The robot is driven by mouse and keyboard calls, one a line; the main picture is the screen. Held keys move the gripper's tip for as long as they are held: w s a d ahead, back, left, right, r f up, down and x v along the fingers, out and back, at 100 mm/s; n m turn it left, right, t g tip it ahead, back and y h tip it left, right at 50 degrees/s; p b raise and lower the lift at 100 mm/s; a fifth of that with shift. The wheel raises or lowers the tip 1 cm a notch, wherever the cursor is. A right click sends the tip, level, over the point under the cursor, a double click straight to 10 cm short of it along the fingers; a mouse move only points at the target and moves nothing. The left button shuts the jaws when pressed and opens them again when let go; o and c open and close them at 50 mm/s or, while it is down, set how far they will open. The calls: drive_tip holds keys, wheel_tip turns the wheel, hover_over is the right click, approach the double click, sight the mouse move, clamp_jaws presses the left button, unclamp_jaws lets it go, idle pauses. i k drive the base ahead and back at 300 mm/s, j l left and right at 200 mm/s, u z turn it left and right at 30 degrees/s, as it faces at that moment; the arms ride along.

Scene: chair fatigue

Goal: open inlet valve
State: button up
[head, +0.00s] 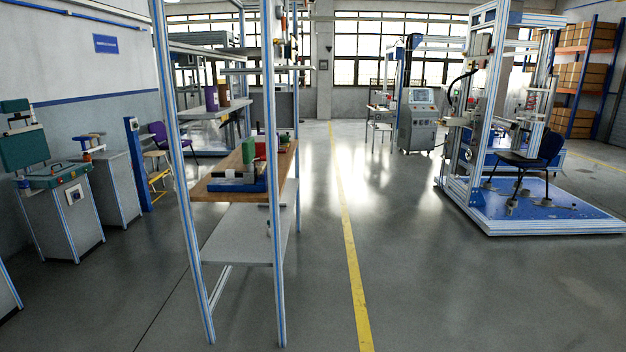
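I cannot make out an inlet valve in the head view; any valve is too small or hidden. A large aluminium-frame test rig (484,110) stands at the right on a blue base plate (470,204). A dark chair (548,150) is on it, and a dark hose (456,88) curves along its left post. A grey control cabinet (418,125) with a screen stands farther back, left of the rig. My gripper is not in view.
An aluminium-frame workbench with a wooden top (285,163) stands close, left of centre. Grey machine cabinets (66,225) line the left wall. Shelves with cardboard boxes (570,122) are at the far right. The floor along the yellow line (350,245) is clear.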

sight(284, 29)
drive_tip(key=i+u, duration=0.1)
drive_tip(key=i, duration=0.45)
drive_tip(key=i+l+u, duration=0.1)
drive_tip(key=i, duration=0.45)
drive_tip(key=i+l+u, duration=0.1)
drive_tip(key=i, duration=0.4)
drive_tip(key=i+u, duration=0.2)
drive_tip(key=k+l, duration=0.05)
